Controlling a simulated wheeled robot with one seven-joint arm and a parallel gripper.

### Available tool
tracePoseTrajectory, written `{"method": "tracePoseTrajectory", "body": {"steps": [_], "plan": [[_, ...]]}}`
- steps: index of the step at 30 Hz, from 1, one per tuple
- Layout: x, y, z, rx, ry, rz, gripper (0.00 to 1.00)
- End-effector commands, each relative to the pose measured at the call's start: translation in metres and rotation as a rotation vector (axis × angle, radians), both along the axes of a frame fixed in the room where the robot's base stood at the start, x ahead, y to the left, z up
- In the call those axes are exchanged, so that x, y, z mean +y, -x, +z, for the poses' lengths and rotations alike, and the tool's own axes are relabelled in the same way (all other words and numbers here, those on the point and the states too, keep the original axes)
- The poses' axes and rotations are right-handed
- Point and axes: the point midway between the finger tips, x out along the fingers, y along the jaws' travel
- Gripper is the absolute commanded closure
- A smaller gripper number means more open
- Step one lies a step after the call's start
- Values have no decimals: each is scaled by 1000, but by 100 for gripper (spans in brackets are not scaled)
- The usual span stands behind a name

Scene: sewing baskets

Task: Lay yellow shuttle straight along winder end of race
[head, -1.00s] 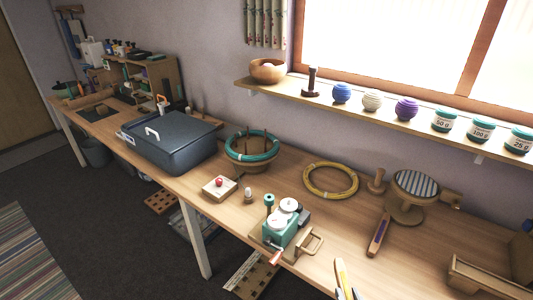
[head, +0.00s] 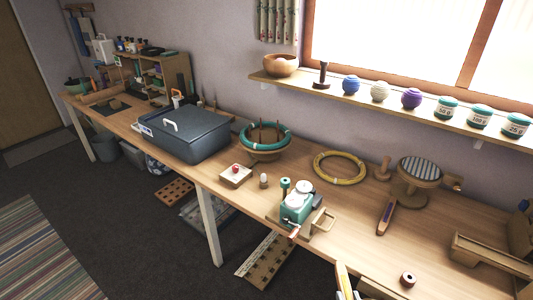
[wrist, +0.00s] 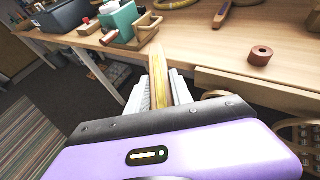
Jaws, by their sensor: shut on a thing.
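The yellow shuttle (wrist: 156,72) is long and narrow. My gripper (wrist: 156,92) is shut on it, and its far end points away from me toward the bench. In the head view the shuttle (head: 341,274) shows at the bottom edge, in front of the bench. The teal winder (head: 297,205) with white discs and a red-tipped crank stands on the bench, left of and beyond the shuttle. A long pale wooden board (wrist: 260,92) lies along the bench front, right of the shuttle; it looks like the race. Only its left corner (head: 374,286) shows in the head view.
A brown spool (head: 407,279) lies beyond the board. A wooden trough (head: 490,258) is at the right. A yellow coil (head: 340,168), a striped round pad (head: 420,169) and a purple-inlaid wooden tool (head: 386,216) lie farther back.

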Motion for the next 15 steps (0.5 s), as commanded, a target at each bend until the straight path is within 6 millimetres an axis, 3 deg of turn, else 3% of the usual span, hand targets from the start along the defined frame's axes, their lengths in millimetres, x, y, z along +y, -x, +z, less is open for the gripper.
{"method": "tracePoseTrajectory", "body": {"steps": [15], "plan": [[0,34,-43,1,1,0,100]]}}
